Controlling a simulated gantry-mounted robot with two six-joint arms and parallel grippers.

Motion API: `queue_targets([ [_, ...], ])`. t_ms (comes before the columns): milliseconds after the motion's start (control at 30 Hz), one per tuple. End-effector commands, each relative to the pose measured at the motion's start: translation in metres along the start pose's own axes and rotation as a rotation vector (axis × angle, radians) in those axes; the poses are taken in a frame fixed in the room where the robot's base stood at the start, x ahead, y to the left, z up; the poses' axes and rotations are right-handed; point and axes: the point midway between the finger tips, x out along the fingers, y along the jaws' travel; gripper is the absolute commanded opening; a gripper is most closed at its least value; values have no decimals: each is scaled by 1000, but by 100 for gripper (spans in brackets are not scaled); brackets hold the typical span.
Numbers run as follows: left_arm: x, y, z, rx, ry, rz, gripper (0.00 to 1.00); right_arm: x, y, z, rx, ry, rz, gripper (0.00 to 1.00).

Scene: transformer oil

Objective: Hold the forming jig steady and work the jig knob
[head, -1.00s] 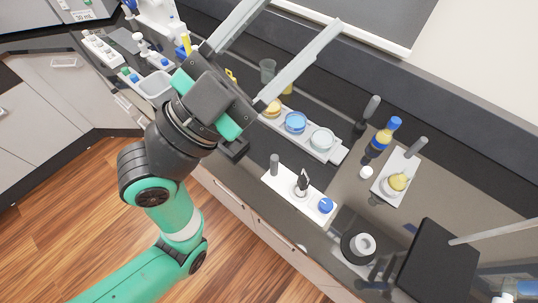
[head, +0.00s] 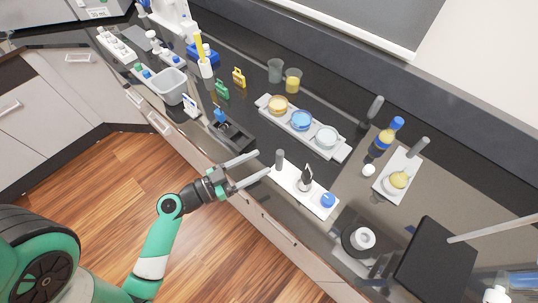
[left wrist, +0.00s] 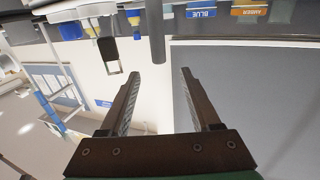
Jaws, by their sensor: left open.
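A white base plate, apparently the forming jig (head: 291,184), lies near the front edge of the dark bench in the head view. It carries an upright grey post (head: 280,159), a black upright part (head: 307,174) and a round blue knob (head: 327,200). My left gripper (head: 264,162) is open and empty, its fingers pointing at the grey post from the front left. In the left wrist view the grey post (left wrist: 155,30) stands beyond and between the open fingertips, apparently apart from them. A black frame-like part (left wrist: 112,50) is left of it. My right gripper is out of view.
A tray with coloured dishes (head: 302,121) lies behind the jig. A second white plate with a post and a yellow-filled flask (head: 399,179) is to the right. A black stand base (head: 436,262) with a rod is at lower right. A dark holder (head: 232,135) lies left.

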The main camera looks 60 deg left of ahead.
Motion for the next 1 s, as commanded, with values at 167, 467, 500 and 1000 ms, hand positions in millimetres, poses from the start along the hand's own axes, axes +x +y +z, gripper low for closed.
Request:
queue_targets([
  [167, 33, 2, -4, 3, 2, 8, 64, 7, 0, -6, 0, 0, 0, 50],
  [467, 92, 2, -3, 3, 2, 5, 64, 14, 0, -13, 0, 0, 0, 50],
  [500, 97, 1, -2, 2, 3, 4, 64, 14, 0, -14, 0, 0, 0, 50],
  [1000, 108, 1, -1, 2, 2, 2, 46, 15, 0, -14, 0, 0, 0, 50],
])
